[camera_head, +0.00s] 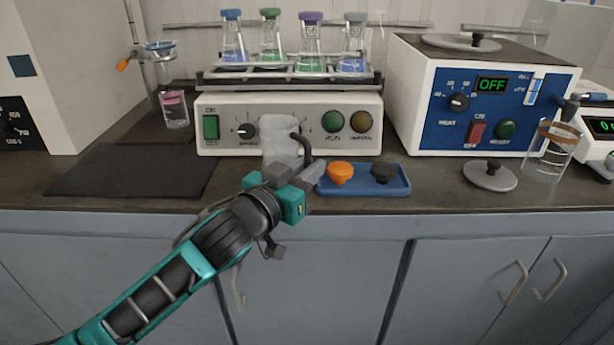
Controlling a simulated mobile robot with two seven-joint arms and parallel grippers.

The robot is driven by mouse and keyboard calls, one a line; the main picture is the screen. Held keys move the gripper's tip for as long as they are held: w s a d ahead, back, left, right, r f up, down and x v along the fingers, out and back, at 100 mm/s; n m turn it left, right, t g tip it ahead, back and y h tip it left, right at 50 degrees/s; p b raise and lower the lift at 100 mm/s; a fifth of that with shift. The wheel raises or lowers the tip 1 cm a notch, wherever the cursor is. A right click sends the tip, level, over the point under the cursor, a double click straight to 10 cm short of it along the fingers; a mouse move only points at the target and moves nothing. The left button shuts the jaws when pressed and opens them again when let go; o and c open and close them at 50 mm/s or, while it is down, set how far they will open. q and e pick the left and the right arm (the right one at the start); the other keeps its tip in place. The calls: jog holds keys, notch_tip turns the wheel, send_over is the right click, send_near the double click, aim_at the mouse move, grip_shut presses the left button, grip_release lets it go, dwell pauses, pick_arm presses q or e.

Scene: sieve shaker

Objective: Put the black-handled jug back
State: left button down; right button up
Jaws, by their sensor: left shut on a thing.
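The jug (280,146) is pale and translucent, with a black handle (305,145) on its right side. It is upright in front of the white shaker's front panel. My left gripper (308,178) reaches up from below and is shut on the black handle. The gripper and wrist hide the lower part of the jug, so I cannot tell whether its base touches the counter. My right gripper is not in view.
A blue tray (400,190) with an orange and a black knob-like piece is close right of the gripper. The shaker (220,150) carries several stoppered flasks. A bare dark mat (130,172) lies left. A blue-fronted heater (440,125) and glass beaker (548,160) stand right.

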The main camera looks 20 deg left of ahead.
pick_arm(q)
jog(key=shift+f, duration=0.1)
jog(key=c, duration=1.5)
grip_release()
jog(key=shift+f, duration=0.1)
jog(key=o, duration=0.4)
